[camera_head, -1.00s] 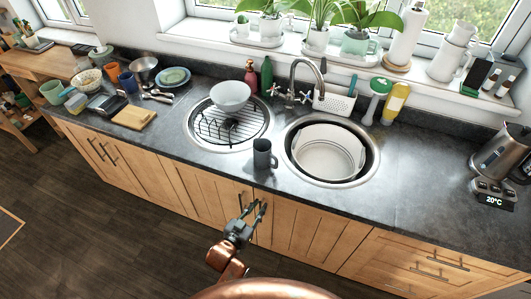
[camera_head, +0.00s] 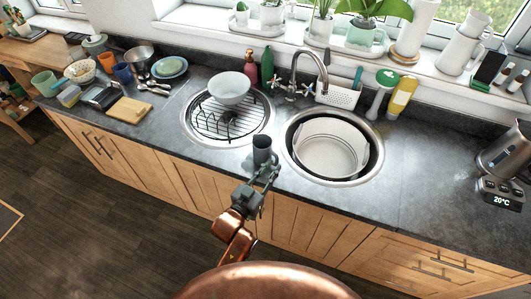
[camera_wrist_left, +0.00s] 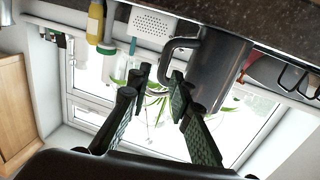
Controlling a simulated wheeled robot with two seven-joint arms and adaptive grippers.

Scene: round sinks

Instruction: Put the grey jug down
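The grey jug (camera_head: 262,150) stands upright on the dark counter, near its front edge between the two round sinks. In the left wrist view, which is turned nearly upside down, the jug (camera_wrist_left: 222,68) and its handle (camera_wrist_left: 170,48) are close in front of the fingers. My left gripper (camera_head: 267,175) is at the counter's front edge, just in front of the jug. In the left wrist view its fingers (camera_wrist_left: 161,78) are apart, with the tips near the handle. I cannot tell whether they touch it. My right gripper is not in view.
The left sink (camera_head: 190,128) has a wire rack with a pale bowl (camera_head: 229,88). The right sink (camera_head: 372,158) holds a white round tub (camera_head: 325,150). A faucet (camera_head: 296,62) and bottles stand behind. The counter right of the sinks (camera_head: 430,150) is clear up to the kettle (camera_head: 505,150).

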